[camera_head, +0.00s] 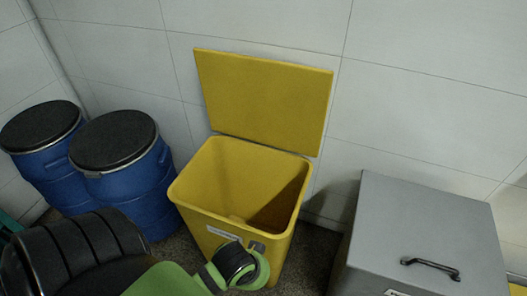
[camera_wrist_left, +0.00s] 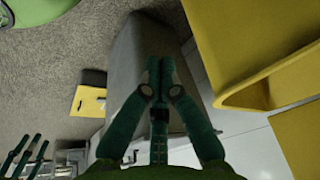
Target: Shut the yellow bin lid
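The yellow bin (camera_head: 222,210) stands on the floor in the head view, open at the top with its inside showing. Its flat yellow lid (camera_head: 265,95) is raised nearly upright behind the opening, close to the wall. My left arm comes in low in front of the bin in the head view; its gripper tips are not clear there. In the left wrist view my left gripper (camera_wrist_left: 160,65) has its two fingers together with nothing between them. The bin (camera_wrist_left: 262,45) is to their right, with the lid (camera_wrist_left: 302,135) below it. Dark green prongs at lower left may be my right gripper (camera_wrist_left: 25,155).
Two blue drums with black lids (camera_head: 105,140) (camera_head: 42,127) stand left of the bin. A grey chest with a black handle (camera_head: 420,215) stands to its right. A tiled wall (camera_head: 420,80) is close behind. A small yellow object (camera_wrist_left: 88,102) is at left in the wrist view.

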